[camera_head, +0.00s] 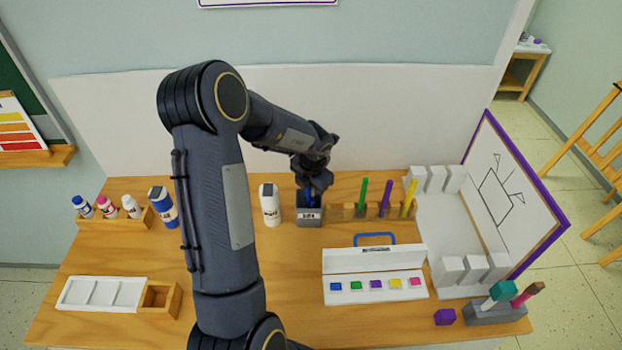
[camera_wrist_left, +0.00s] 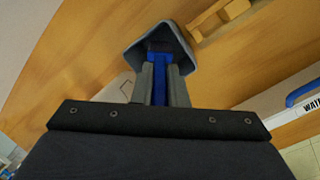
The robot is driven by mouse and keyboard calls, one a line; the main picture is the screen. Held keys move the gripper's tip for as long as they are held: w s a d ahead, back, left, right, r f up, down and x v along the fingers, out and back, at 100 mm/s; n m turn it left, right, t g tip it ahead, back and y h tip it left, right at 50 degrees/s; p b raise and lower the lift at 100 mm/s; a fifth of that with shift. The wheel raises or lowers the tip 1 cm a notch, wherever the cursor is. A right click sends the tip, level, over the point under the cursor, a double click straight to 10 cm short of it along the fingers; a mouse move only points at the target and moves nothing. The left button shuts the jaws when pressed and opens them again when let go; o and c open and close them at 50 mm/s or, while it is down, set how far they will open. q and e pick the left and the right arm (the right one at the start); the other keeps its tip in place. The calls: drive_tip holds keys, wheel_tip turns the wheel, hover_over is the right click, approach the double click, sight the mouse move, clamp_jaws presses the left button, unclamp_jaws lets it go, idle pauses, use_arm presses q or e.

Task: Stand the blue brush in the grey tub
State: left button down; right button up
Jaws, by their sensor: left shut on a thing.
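The grey tub (camera_head: 309,215) stands on the table, left of the wooden brush rack. My left gripper (camera_head: 312,190) is right above the tub and points down. It is shut on the blue brush (camera_head: 309,198), which hangs down at the tub's opening. In the left wrist view the blue brush (camera_wrist_left: 160,80) runs between the two fingers (camera_wrist_left: 160,88) into the grey tub (camera_wrist_left: 180,42). My right gripper is not in view.
The wooden rack (camera_head: 345,212) with green, purple and yellow brushes stands just right of the tub. A white bottle (camera_head: 269,205) stands close on the left. A white paint box (camera_head: 375,260) is in front on the right. The table's front middle is partly hidden by my arm.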

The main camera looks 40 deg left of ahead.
use_arm(q)
drive_tip(key=shift+s+d+r, duration=0.15)
drive_tip(key=shift+s+d, duration=0.1)
drive_tip(key=shift+s, duration=0.05)
drive_tip(key=shift+w+a, duration=0.1)
drive_tip(key=shift+w, duration=0.1)
drive_tip(key=c, duration=1.4)
unclamp_jaws()
drive_tip(key=shift+o, duration=0.2)
drive_tip(key=v, duration=0.7)
drive_tip(key=shift+s+r, duration=0.15)
drive_tip(key=shift+r, duration=0.2)
